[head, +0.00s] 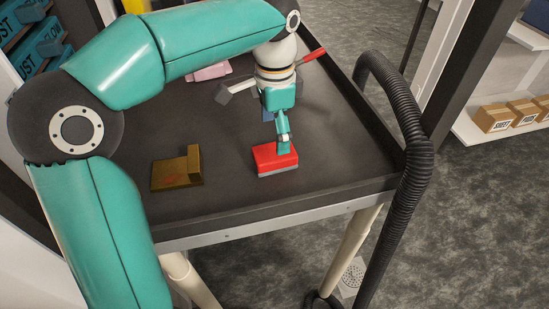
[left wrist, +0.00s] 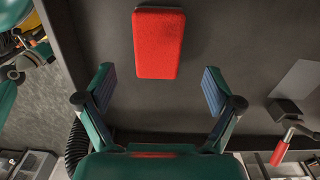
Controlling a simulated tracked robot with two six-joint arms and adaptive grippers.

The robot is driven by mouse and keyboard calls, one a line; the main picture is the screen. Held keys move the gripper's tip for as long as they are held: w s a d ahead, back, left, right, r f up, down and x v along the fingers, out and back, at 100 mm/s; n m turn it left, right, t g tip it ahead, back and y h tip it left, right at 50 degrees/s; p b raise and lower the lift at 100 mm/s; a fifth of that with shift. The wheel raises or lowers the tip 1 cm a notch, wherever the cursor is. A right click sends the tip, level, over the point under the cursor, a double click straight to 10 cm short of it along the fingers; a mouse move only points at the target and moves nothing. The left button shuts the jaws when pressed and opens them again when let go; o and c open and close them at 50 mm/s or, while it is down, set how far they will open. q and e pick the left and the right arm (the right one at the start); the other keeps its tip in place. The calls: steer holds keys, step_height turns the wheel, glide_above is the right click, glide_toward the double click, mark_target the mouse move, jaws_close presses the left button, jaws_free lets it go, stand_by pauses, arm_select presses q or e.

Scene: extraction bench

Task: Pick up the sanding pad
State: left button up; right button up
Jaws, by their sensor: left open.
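The sanding pad is a red block with a grey underside (head: 274,160), lying flat on the dark bench top near its front edge. It also shows as a red rectangle at the top middle of the left wrist view (left wrist: 158,45). My left gripper (head: 283,142) reaches down from above, just over the far side of the pad in the head view. In the left wrist view its two fingers (left wrist: 157,88) are spread wide, with nothing between them, and the pad lies ahead of the fingertips. Whether the fingers touch the pad cannot be told. My right gripper is not in view.
A brown folded piece (head: 176,172) lies left of the pad. A pink item (head: 208,72) and a red-handled tool (head: 313,54) lie farther back. A raised rim and a thick black ribbed hose (head: 410,120) bound the right side. Bench top around the pad is clear.

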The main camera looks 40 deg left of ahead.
mark_target(274, 151)
arm_select(q)
steer(key=shift+s+f, duration=0.15)
steer(key=shift+f, duration=3.05)
steer(key=c, duration=1.2)
steer(key=shift+r, duration=0.2)
steer(key=shift+c, duration=0.2)
step_height(274, 151, up, 20)
steer(key=p, duration=0.3)
steer(key=shift+f+p, duration=0.15)
steer(key=shift+p, duration=0.15)
